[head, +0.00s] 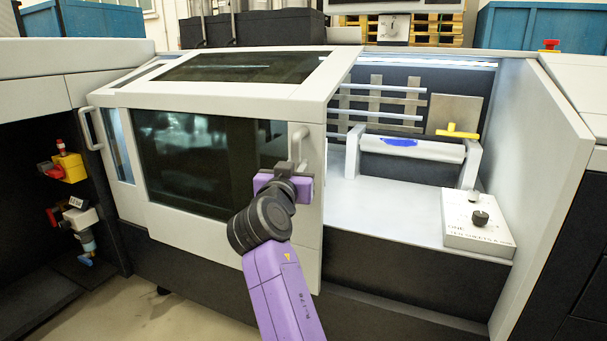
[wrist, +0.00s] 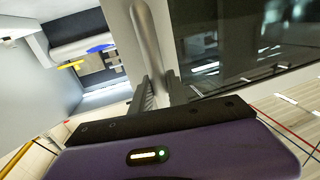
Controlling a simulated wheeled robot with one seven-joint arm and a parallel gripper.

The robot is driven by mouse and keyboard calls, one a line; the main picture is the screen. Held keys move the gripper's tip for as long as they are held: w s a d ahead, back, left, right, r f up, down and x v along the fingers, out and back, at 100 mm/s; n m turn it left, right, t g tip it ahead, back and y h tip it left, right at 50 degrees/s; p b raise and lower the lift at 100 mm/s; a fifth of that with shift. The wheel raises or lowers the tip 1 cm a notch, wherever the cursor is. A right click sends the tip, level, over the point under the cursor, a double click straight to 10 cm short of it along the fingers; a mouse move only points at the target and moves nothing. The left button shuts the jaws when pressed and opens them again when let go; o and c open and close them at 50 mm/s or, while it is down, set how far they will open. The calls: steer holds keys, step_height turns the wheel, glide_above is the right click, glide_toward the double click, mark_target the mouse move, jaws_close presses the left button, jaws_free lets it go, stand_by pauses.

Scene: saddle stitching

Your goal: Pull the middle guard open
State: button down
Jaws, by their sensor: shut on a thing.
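The middle guard (head: 230,75) is a white framed cover with dark windows, and it stands at the centre-left in the head view. Its white vertical handle (head: 297,146) is near the right edge of its front. My gripper (head: 287,168) is at the lower part of this handle and shut on it. In the wrist view the handle (wrist: 147,45) runs down between the two dark fingers of my gripper (wrist: 160,92). The guard's dark window (wrist: 215,40) shows beside it. My arm hides part of the guard's lower right front.
To the right of the guard the machine's interior is exposed, with a roller (head: 412,149) and a control box (head: 478,224). A white side panel (head: 550,150) bounds it on the right. Another handle (head: 90,130) is at the guard's left. Clear floor (head: 180,320) lies in front.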

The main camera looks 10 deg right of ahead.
steer(key=shift+a, duration=0.1)
steer(key=c, duration=1.3)
jaws_free()
steer(key=p+v, duration=0.1)
steer(key=v, duration=0.6)
steer(key=shift+s+p, duration=0.4)
steer(key=shift+a, duration=0.15)
